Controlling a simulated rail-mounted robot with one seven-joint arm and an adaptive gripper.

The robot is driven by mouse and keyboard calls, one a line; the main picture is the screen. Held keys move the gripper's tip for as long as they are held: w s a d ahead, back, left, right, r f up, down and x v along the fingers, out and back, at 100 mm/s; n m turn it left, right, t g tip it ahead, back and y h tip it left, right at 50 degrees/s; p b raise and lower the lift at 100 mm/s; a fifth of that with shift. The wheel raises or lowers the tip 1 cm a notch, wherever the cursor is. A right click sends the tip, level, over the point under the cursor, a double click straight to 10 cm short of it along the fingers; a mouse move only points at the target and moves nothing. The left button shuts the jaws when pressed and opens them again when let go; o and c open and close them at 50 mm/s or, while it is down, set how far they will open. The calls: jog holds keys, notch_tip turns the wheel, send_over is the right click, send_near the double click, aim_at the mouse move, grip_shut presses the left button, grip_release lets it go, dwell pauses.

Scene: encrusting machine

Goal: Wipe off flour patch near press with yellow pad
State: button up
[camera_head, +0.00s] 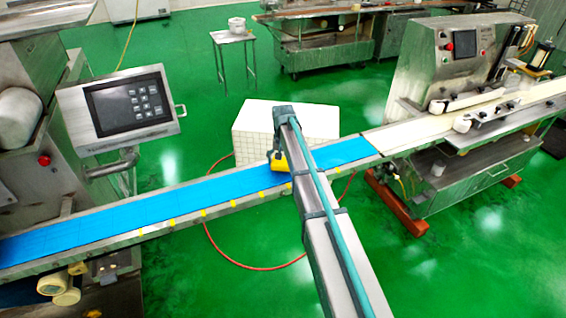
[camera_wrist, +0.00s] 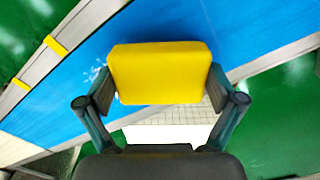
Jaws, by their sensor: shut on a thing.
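The yellow pad (camera_wrist: 160,72) is a rounded block between the two fingers of my gripper (camera_wrist: 158,92), which is shut on it. In the head view the pad (camera_head: 280,164) is at the blue conveyor belt (camera_head: 160,204), towards its right part. I cannot tell whether it touches the belt. A faint white flour patch (camera_wrist: 95,75) shows on the blue belt just left of the pad in the wrist view. I cannot make the patch out in the head view, where my arm covers part of the belt. Which machine is the press is unclear.
A metal machine with a red button (camera_head: 450,60) stands at the right, by a pale belt (camera_head: 405,135). A white tiled box (camera_head: 285,120) stands behind the belt. Yellow clips (camera_head: 204,213) line the near rail.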

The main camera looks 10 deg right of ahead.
jog(key=shift+f+b, duration=0.4)
jog(key=shift+f, duration=0.65)
jog(key=shift+d, duration=0.1)
jog(key=shift+w+d+r, duration=0.1)
jog(key=shift+w+d, duration=0.1)
jog(key=shift+d, duration=0.65)
jog(key=shift+w+d+r, duration=0.1)
jog(key=shift+w+d, duration=0.1)
jog(key=shift+d, duration=0.6)
jog(key=shift+w+d+f, duration=0.1)
jog(key=shift+w+d, duration=0.1)
jog(key=shift+d, duration=0.8)
jog(key=shift+w+d+f, duration=0.1)
jog(key=shift+w+d, duration=0.1)
jog(key=shift+d, duration=0.75)
jog(key=shift+w+d+p, duration=0.2)
jog(key=shift+d+p, duration=0.05)
jog(key=shift+d, duration=0.7)
jog(key=shift+w+d+p, duration=0.2)
jog(key=shift+d+p, duration=0.05)
jog(key=shift+d, duration=0.65)
jog(key=shift+s+a, duration=0.4)
jog(key=shift+a, duration=1.45)
jog(key=shift+s+a, duration=0.4)
jog(key=shift+a, duration=1.45)
jog(key=shift+s+a, duration=0.4)
jog(key=shift+a, duration=1.45)
